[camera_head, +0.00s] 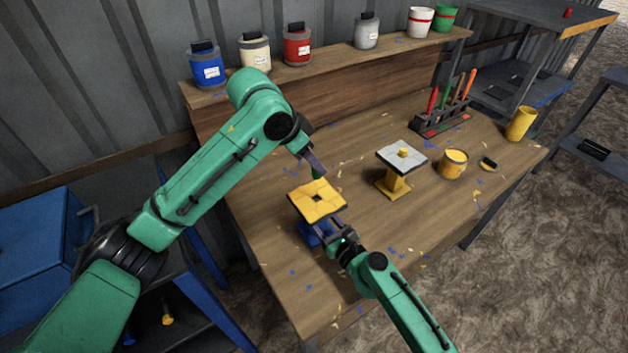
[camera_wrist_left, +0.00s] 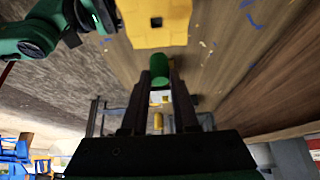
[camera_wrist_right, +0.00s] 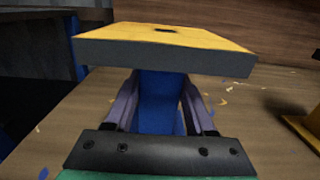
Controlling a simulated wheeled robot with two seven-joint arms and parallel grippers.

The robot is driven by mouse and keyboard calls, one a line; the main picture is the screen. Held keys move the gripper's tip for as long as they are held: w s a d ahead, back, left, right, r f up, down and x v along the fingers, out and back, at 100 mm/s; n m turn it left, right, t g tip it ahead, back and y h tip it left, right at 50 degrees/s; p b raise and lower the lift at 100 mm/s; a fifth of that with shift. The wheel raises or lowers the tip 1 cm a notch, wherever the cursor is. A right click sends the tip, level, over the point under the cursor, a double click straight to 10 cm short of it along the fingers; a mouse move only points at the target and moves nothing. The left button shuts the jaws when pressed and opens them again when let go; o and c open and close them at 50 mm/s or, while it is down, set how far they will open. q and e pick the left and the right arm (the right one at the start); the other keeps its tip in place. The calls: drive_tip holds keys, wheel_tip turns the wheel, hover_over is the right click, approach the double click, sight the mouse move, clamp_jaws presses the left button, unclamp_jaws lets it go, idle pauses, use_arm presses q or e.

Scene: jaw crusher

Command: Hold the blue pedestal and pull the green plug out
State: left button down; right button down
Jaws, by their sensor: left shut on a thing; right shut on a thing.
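The blue pedestal (camera_head: 308,236) stands on the bench under a yellow square top plate (camera_head: 305,205) with a square hole in its middle. My right gripper (camera_head: 333,226) is shut on the pedestal's blue column (camera_wrist_right: 160,105), just below the plate. My left gripper (camera_head: 313,163) is shut on the green plug (camera_wrist_left: 160,68) and holds it above the plate, apart from it. The hole shows dark and empty in the left wrist view. In the head view the plug is mostly hidden by the left fingers.
A yellow pedestal with a grey top (camera_head: 412,154) stands to the right, beside a yellow paint can (camera_head: 453,165). Behind are a tool rack (camera_head: 440,122) and a yellow cup (camera_head: 520,124). Several paint jars line the shelf (camera_head: 340,60). Paint flecks dot the bench.

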drive_tip(key=shift+c, duration=0.8)
unclamp_jaws()
drive_tip(key=v, duration=1.2)
drive_tip(key=shift+f, duration=0.1)
